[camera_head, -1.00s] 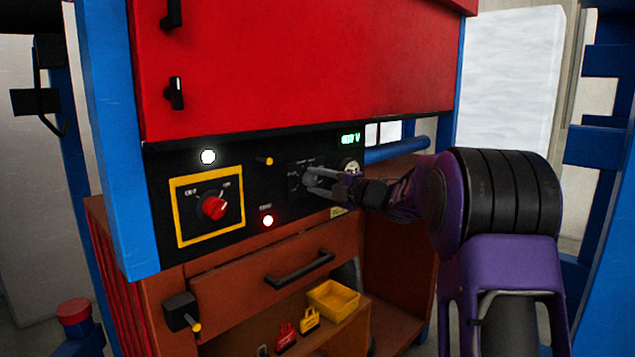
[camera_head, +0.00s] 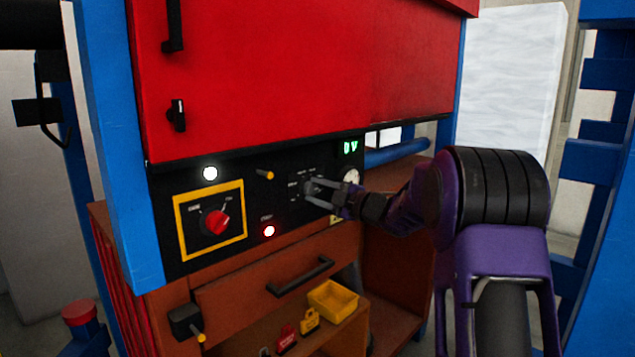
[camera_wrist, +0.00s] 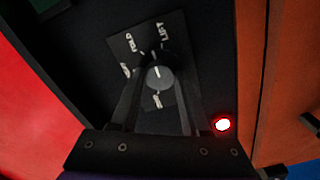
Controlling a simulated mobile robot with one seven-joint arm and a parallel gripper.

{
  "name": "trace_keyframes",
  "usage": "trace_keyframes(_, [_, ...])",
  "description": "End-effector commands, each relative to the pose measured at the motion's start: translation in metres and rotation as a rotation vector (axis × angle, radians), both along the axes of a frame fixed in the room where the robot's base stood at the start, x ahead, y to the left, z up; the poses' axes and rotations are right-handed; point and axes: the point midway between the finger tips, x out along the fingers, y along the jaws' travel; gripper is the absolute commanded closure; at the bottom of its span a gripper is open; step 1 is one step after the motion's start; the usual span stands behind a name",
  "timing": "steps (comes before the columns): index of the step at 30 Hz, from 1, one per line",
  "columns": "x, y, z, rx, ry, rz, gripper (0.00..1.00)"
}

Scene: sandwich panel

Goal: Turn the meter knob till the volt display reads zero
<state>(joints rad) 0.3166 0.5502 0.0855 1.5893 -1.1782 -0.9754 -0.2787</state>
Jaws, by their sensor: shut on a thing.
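The black meter knob (camera_wrist: 158,77) sits on a dark labelled plate (camera_wrist: 170,32) and has a pale pointer line, roughly upright in the wrist view. My gripper (camera_wrist: 157,98) is shut on the knob, one finger on each side. In the head view, my gripper (camera_head: 314,190) is at the panel from the right and hides most of the knob. The green volt display (camera_head: 350,147), above and right of the knob, reads 0 V.
A red rotary switch (camera_head: 217,223) in a yellow frame is on the left of the panel (camera_head: 165,240). A white lamp (camera_head: 210,173) and a red lamp (camera_head: 269,231) are lit. A round gauge (camera_head: 352,177) is beside my gripper. A drawer handle (camera_head: 300,276) juts out below.

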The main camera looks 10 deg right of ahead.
Motion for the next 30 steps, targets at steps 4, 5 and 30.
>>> trace_keyframes(4, [0.0001,-0.0004,0.0035,0.095,0.071,-0.001,1.00])
trace_keyframes(5, [0.0001,-0.0005,0.0033,0.113,0.084,-0.001,1.00])
trace_keyframes(30, [0.0000,-0.0001,-0.0006,0.304,0.221,0.000,1.00])
